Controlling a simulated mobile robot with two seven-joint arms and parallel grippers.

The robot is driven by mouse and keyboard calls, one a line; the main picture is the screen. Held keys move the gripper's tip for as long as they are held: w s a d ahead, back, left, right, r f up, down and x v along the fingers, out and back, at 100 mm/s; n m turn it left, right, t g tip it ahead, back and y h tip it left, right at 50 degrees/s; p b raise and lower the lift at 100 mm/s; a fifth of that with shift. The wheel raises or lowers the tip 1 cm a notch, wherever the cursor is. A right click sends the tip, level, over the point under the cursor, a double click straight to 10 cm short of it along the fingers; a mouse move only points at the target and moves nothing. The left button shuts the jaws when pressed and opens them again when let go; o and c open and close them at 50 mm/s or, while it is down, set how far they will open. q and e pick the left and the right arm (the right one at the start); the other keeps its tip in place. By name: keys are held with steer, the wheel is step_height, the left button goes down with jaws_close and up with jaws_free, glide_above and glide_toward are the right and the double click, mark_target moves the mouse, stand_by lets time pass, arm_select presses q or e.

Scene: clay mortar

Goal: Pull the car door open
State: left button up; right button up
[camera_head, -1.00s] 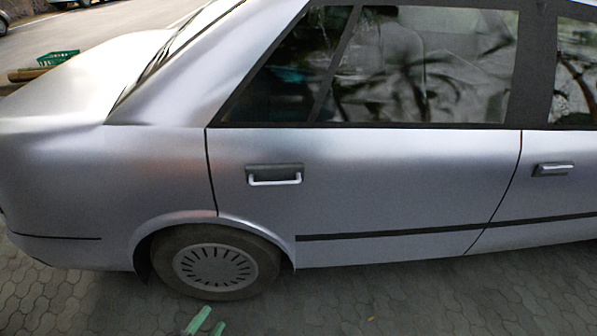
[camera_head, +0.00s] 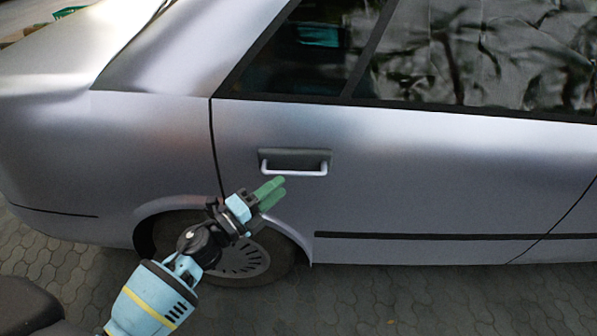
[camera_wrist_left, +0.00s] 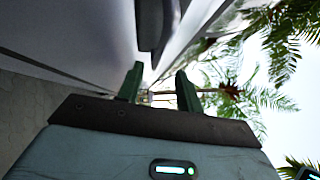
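The silver car's rear door (camera_head: 430,180) is shut, flush with the body. Its handle, a light bar (camera_head: 293,173) over a dark recess, sits near the door's left edge. My left gripper (camera_head: 279,190) has green fingers and is in front of the door, just below and left of the handle, apparently not touching it. In the left wrist view the two fingers (camera_wrist_left: 158,75) stand apart with nothing between them. A dark part (camera_wrist_left: 150,28), likely the handle, lies ahead of them there. My right gripper is not in view.
The rear wheel (camera_head: 240,262) is behind my left wrist, under the silver body. Grey paving (camera_head: 400,300) in front of the car is clear. Palm trees (camera_wrist_left: 230,90) show in the left wrist view.

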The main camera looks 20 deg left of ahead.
mark_target(297, 174)
arm_select(q)
steer(key=x, duration=0.7)
steer(key=shift+w, duration=0.1)
jaws_close()
